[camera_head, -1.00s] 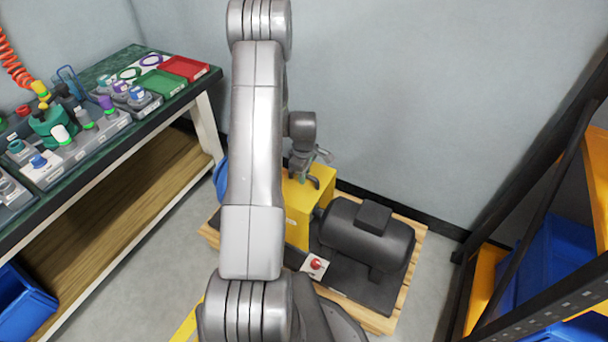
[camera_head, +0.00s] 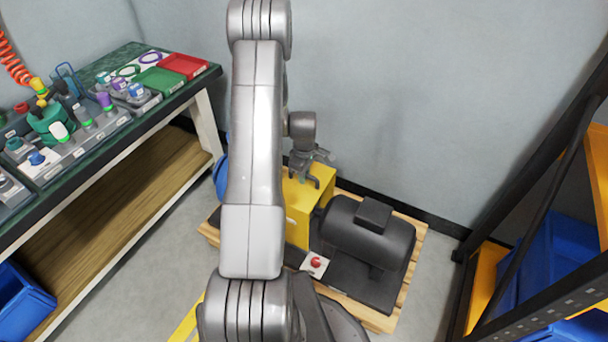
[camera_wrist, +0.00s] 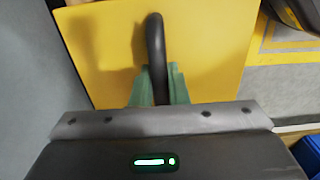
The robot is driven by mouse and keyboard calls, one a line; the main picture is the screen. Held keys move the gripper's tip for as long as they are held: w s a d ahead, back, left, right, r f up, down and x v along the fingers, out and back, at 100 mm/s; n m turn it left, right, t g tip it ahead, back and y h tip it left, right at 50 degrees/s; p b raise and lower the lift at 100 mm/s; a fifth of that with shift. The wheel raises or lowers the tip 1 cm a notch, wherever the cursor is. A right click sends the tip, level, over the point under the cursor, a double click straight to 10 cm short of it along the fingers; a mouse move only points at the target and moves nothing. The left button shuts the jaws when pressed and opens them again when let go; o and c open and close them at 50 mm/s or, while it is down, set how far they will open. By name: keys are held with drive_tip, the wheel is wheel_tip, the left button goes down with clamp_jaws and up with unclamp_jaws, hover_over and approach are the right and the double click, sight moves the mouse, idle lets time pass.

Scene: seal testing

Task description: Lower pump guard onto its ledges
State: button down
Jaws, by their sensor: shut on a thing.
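The pump guard (camera_head: 297,215) is a yellow box shape beside the dark motor, over the pallet. Its black curved handle (camera_wrist: 155,45) stands up from the yellow top, which fills much of the wrist view (camera_wrist: 100,50). My gripper (camera_head: 307,172) is above the guard's top in the head view. In the wrist view its green fingers (camera_wrist: 158,88) are shut on the handle, one on each side. The guard looks upright. Its ledges and lower edge are hidden, and I cannot tell whether it touches them.
A dark motor (camera_head: 368,240) stands right of the guard on a wooden pallet (camera_head: 413,262). A white box with a red button (camera_head: 315,263) is in front. A workbench (camera_head: 150,115) is at left, a rack (camera_head: 520,190) at right, a grey wall behind.

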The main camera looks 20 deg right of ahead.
idle(0.3)
drive_tip(key=c, duration=1.3)
unclamp_jaws()
drive_tip(key=shift+c, duration=0.2)
drive_tip(key=shift+r+p, duration=2.55)
drive_tip(key=shift+r, duration=1.9)
